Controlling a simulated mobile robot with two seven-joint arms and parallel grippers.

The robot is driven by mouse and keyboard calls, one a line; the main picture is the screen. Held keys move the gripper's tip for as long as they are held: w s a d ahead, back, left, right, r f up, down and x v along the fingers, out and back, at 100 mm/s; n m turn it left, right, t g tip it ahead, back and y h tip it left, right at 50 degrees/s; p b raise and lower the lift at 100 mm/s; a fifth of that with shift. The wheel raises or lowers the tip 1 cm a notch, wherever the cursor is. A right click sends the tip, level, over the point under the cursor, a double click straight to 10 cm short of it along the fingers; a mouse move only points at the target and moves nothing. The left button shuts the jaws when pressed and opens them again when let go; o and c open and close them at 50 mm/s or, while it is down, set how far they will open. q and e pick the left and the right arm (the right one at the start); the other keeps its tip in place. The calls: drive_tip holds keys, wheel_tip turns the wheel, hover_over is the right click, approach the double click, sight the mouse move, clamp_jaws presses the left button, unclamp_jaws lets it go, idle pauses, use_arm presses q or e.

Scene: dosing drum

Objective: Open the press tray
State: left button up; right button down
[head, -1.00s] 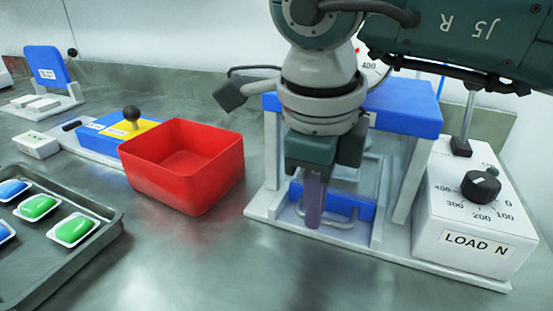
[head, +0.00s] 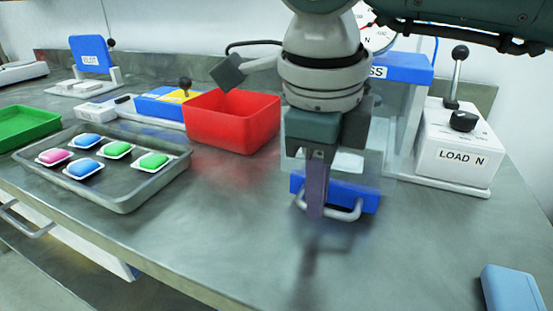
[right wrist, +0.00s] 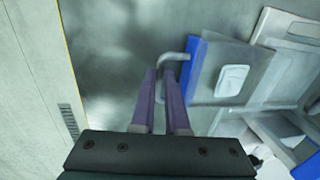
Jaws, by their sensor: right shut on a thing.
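The press tray has a blue front (head: 362,194) with a grey bar handle (head: 346,214). It stands drawn out from the press (head: 402,75) toward the front of the bench. My right gripper (head: 315,212) points down and is shut on the handle. The right wrist view also shows its two purple fingers (right wrist: 162,78) at the handle (right wrist: 173,57), beside the blue front (right wrist: 197,68). Behind that front, a white rounded pad (right wrist: 232,80) lies in the tray. My right arm hides part of the press. My left gripper is not in view.
A red bin (head: 232,128) stands left of the press, and a grey tray (head: 150,190) with several coloured pods lies farther left. The LOAD N box (head: 458,150) is at the right. A blue object (head: 511,290) lies at the front right. The bench before the tray is clear.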

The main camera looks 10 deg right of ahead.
idle(0.3)
drive_tip(key=c, duration=0.9)
unclamp_jaws()
drive_tip(key=r, duration=0.3)
drive_tip(key=s+r, duration=0.1)
drive_tip(key=r, duration=0.2)
drive_tip(key=a+r, duration=0.1)
drive_tip(key=r, duration=0.2)
drive_tip(key=shift+s+r, duration=0.2)
drive_tip(key=shift+r, duration=0.2)
